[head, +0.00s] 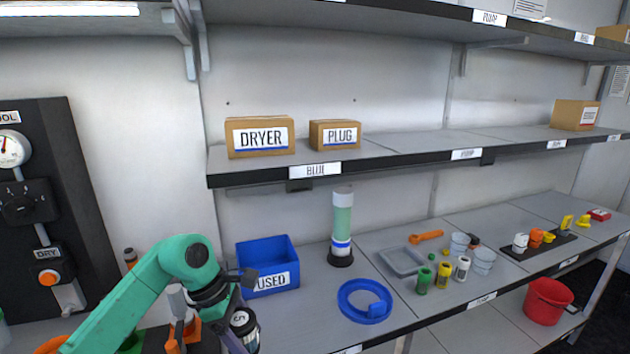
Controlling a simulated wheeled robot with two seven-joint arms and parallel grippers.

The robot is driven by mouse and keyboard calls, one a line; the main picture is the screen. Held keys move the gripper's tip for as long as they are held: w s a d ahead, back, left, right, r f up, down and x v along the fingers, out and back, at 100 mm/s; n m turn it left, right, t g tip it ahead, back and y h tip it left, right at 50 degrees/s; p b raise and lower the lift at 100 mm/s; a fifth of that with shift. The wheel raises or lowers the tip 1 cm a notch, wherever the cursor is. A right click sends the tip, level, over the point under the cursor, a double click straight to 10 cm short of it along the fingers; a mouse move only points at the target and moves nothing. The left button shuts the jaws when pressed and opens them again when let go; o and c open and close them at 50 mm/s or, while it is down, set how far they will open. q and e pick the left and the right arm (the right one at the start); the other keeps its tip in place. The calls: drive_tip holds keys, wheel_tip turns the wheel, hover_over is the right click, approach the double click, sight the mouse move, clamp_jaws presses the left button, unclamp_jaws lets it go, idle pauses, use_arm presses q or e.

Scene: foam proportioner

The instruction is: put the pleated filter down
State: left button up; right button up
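My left arm, green with a dark wrist, reaches in from the lower left. Its gripper (242,300) is at the lower left, in front of the blue USED bin. A tilted black-and-white cylinder marked 5 (243,322) is right against the gripper, partly covered by it. It may be the pleated filter, but no pleats can be made out. I cannot tell whether the fingers are closed on it. My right gripper is not in view.
The blue USED bin (267,259), a clear green-tinted column (342,225), a blue ring (347,304) and a grey tray (402,262) stand on the bench. Small bottles and cups are farther right. Bare bench lies between bin and ring. A shelf (400,157) overhangs the bench.

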use_arm(q)
drive_tip(key=s+d+f+m+g+y, duration=0.1)
drive_tip(key=s+f+m+g+y, duration=0.15)
drive_tip(key=s+f+m, duration=0.55)
drive_tip(key=s+d+f+m+g+y, duration=0.2)
drive_tip(key=s+m+y, duration=0.15)
drive_tip(key=m, duration=0.85)
drive_tip(key=a+n+h, duration=0.1)
drive_tip(key=a, duration=0.6)
drive_tip(key=shift+f+n, duration=0.25)
drive_tip(key=shift+n, duration=0.15)
